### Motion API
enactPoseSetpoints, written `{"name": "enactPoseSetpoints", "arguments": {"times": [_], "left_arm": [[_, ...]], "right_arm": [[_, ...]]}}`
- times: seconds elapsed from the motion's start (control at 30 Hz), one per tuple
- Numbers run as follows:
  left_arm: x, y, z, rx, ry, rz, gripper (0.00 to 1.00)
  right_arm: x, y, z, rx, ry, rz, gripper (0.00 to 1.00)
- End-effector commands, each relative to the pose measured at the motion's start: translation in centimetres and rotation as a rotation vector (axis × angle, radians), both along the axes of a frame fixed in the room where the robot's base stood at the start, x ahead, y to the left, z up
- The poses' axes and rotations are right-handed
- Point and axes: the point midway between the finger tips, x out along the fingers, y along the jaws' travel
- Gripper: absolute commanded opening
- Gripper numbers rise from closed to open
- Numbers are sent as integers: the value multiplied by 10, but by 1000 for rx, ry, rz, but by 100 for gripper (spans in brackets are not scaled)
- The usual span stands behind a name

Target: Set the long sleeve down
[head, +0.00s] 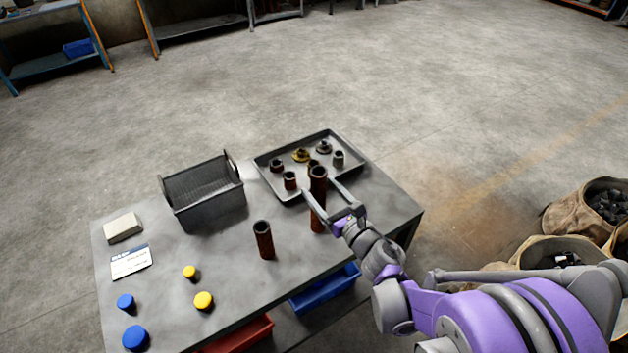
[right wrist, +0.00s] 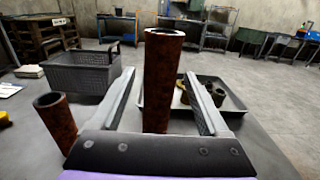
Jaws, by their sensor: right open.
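The long sleeve (head: 318,188) is a tall rusty brown tube. It stands upright on the grey table, in front of the metal tray. My right gripper (head: 318,200) is open, with one finger on each side of the sleeve. In the right wrist view the sleeve (right wrist: 162,80) rises between the two spread fingers (right wrist: 160,100), with a visible gap on both sides. Its lower end is hidden behind the gripper body there. A shorter rusty sleeve (head: 263,240) stands upright to the left; it also shows in the right wrist view (right wrist: 57,122). My left gripper is not in view.
The metal tray (head: 262,163) behind holds several small rusty and brass parts. A dark mesh basket (head: 203,195) stands to its left. Blue and yellow caps (head: 204,301), a card (head: 131,262) and a pale block (head: 123,228) lie at the table's left. Bare tabletop surrounds the shorter sleeve.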

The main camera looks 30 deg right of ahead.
Motion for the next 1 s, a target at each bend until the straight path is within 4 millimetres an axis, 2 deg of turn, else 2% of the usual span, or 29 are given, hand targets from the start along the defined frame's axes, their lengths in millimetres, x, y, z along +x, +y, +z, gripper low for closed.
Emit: {"name": "enactPoseSetpoints", "arguments": {"times": [0.1,0.3,0.47,0.57,0.67,0.73,0.8,0.87,0.9,1.0], "left_arm": [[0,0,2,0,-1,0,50],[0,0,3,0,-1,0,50],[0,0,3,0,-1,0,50],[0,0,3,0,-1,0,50],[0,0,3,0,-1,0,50],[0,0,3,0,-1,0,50],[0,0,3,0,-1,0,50],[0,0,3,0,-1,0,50],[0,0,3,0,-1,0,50],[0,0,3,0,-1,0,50]], "right_arm": [[-28,-3,0,-2,0,-3,78],[-61,-5,0,-1,0,-2,78],[-73,-6,1,19,0,-8,78],[-72,-12,7,168,4,-63,78],[-69,-23,14,507,14,-186,78],[-72,-31,12,841,27,-307,78],[-80,-33,0,1205,45,-448,78],[-92,-28,-15,1511,64,-581,78],[-102,-20,-27,1706,77,-680,78],[-134,9,-58,2130,110,-961,78]]}}
